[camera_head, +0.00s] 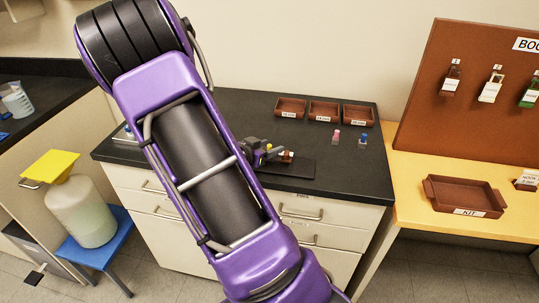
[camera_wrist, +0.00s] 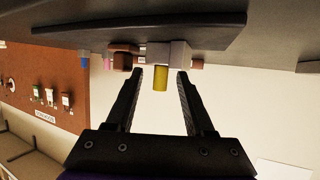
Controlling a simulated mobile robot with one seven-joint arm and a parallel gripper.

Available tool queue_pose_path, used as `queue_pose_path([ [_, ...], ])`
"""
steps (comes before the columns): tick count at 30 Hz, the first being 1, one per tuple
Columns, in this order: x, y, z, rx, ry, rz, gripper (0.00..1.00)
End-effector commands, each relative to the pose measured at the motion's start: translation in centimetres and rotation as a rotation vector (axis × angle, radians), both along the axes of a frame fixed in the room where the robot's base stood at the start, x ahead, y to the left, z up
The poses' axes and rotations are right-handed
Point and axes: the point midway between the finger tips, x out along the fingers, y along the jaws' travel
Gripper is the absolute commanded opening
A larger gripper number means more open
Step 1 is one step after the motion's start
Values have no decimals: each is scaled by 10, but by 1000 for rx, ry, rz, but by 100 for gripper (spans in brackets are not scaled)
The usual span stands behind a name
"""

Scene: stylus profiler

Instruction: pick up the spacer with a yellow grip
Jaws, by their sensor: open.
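The spacer's yellow grip (camera_wrist: 160,78) shows in the wrist view, sticking out from a grey block (camera_wrist: 168,53). The yellow part also shows small in the head view (camera_head: 269,147), above the dark mat on the black counter. My gripper (camera_wrist: 160,70) is open, with one finger on each side of the yellow grip. A gap shows between the grip and each finger, and nothing is held. The spacer's lower part cannot be made out. My arm covers much of the counter in the head view.
A brown block (camera_wrist: 124,56) stands close beside the grey one. Pink (camera_head: 336,135) and blue (camera_head: 362,140) topped pieces stand to the right on the counter. Brown trays (camera_head: 290,106) line the back. A kit tray (camera_head: 465,211) sits on the yellow table.

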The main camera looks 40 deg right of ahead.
Motion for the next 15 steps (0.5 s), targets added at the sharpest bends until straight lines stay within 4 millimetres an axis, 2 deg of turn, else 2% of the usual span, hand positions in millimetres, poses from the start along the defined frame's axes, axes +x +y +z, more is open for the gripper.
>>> queue_pose_path([
  [1, 0, 0, 0, 0, 0, 0, 52],
  [9, 0, 0, 0, 0, 0, 0, 3],
  [10, 0, 0, 0, 0, 0, 0, 0],
  [15, 0, 0, 0, 0, 0, 0, 0],
])
